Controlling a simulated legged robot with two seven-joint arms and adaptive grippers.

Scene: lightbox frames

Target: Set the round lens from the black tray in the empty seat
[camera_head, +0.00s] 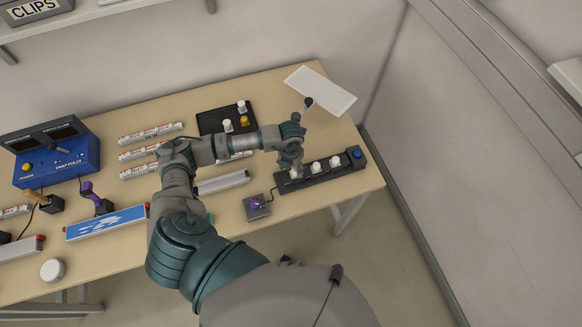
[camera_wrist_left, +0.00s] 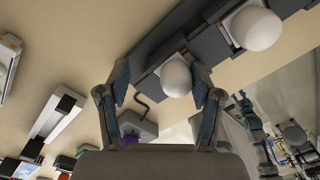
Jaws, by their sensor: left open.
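My left gripper (camera_head: 292,168) is over the strip's left end. In the left wrist view, the open gripper (camera_wrist_left: 160,85) has a white dome (camera_wrist_left: 176,77) between its fingertips, with another dome (camera_wrist_left: 252,27) beyond. I cannot make out an empty seat.
A small grey box (camera_head: 256,207) with a purple top stands just left of the strip, cabled to it. A white panel (camera_head: 320,90) lies at the back right. Several printed tubes (camera_head: 150,132), a blue power unit (camera_head: 55,155) and lamps crowd the left.

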